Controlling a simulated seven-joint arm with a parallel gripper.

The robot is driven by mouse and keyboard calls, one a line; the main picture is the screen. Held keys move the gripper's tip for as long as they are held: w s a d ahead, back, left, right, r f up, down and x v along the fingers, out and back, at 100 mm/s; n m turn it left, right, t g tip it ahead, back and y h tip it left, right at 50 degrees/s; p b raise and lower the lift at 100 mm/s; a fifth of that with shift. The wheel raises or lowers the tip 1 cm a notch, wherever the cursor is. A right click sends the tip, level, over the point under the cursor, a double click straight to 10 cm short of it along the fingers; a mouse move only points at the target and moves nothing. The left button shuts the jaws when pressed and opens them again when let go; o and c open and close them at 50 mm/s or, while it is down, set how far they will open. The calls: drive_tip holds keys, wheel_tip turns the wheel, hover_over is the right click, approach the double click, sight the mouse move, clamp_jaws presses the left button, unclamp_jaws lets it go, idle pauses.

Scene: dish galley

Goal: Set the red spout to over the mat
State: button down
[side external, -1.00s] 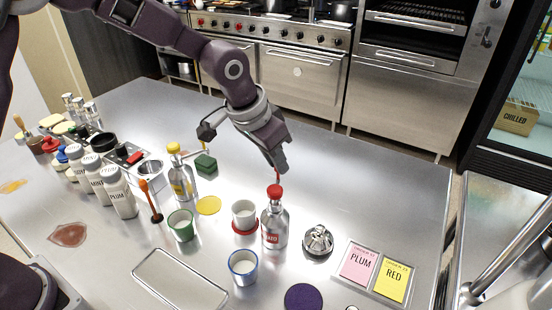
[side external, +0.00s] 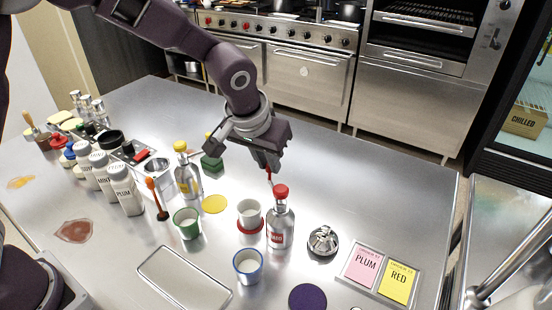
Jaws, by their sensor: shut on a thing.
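The red spout (side external: 269,176) rises from the red cap (side external: 281,191) of a silver bottle (side external: 281,228) with a red label. It leans up and left from the cap. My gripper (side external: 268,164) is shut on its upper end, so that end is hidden. A red mat (side external: 241,228) lies just left of the bottle, with a white cup (side external: 250,212) standing on it. The bottle stands upright.
A yellow mat (side external: 214,204) lies further left, behind a green cup (side external: 187,224). A yellow-capped bottle (side external: 187,172) stands behind these. A blue-rimmed cup (side external: 248,264), a purple mat (side external: 307,297) and a metal squeezer (side external: 323,241) surround the front. The counter's right rear is clear.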

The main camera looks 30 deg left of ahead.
drive_tip(key=shift+s+a+n+g+y, duration=0.25)
drive_tip(key=shift+s+n+y, duration=0.35)
drive_tip(key=shift+n, duration=0.75)
drive_tip(key=shift+s+a+n+g+y, duration=0.2)
drive_tip(key=shift+s+n+y, duration=0.15)
drive_tip(key=shift+s+n, duration=0.8)
drive_tip(key=shift+s+a+n+g+y, duration=0.25)
drive_tip(key=shift+s+n+y, duration=0.25)
drive_tip(key=shift+n, duration=1.1)
drive_tip(key=shift+d, duration=0.1)
drive_tip(key=c, duration=1.4)
unclamp_jaws()
drive_tip(key=shift+s, duration=0.1)
drive_tip(key=shift+r, duration=0.15)
drive_tip(key=v, duration=0.7)
drive_tip(key=s+a+r+m+h, duration=0.3)
drive_tip(key=s+a+r, duration=0.3)
drive_tip(key=s+a, duration=0.3)
drive_tip(key=s+a+m, duration=0.1)
drive_tip(key=s+m, duration=0.1)
drive_tip(key=s, duration=0.2)
drive_tip(key=s+a+m+t, duration=0.1)
drive_tip(key=s+m, duration=0.1)
drive_tip(key=s, duration=0.3)
drive_tip(key=s+a+m+t, duration=0.1)
drive_tip(key=s+a+m, duration=0.1)
drive_tip(key=s, duration=0.2)
drive_tip(key=shift+s+a+f, duration=0.1)
drive_tip(key=shift+s+f, duration=0.1)
drive_tip(key=shift+f, duration=0.2)
